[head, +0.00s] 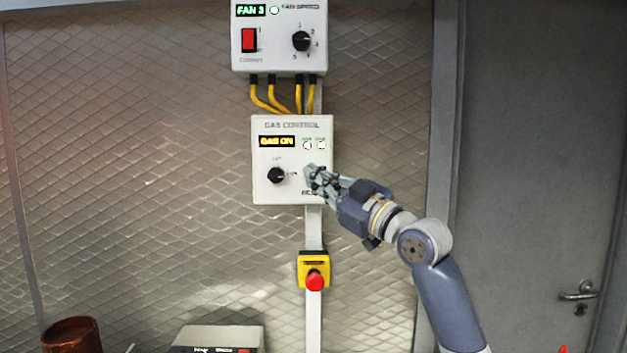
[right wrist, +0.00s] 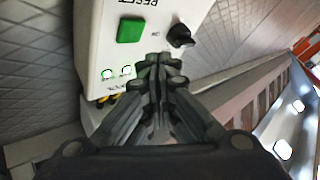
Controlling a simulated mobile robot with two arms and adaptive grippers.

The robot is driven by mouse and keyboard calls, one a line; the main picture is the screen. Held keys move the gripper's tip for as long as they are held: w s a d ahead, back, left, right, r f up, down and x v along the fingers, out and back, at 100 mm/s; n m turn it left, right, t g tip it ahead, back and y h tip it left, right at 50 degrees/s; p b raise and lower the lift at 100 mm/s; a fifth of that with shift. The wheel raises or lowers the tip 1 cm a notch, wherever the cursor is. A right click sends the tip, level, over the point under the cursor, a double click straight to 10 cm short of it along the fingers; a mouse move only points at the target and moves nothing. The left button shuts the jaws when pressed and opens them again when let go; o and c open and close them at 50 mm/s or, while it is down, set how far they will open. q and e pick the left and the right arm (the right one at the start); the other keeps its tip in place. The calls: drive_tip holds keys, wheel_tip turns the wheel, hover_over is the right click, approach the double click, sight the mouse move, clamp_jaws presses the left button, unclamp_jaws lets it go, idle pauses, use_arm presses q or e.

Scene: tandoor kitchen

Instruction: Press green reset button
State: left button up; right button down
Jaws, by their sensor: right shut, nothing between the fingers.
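The gas control box (head: 262,189) is a white panel on the wall with a lit "GAS ON" display (head: 276,142) and a black knob (head: 276,175). My right gripper (head: 313,178) is shut and empty in front of the box's lower right. My left gripper is out of view.
A fan speed box (head: 280,57) with a red switch hangs above, joined by yellow cables (head: 270,100). A red emergency button (head: 315,281) on a yellow housing is below. A grey door (head: 540,150) stands at the right.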

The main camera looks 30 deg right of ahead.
drive_tip(key=shift+s+a, duration=0.35)
drive_tip(key=shift+s, duration=0.25)
drive_tip(key=shift+s+a, duration=0.35)
drive_tip(key=shift+s, duration=0.2)
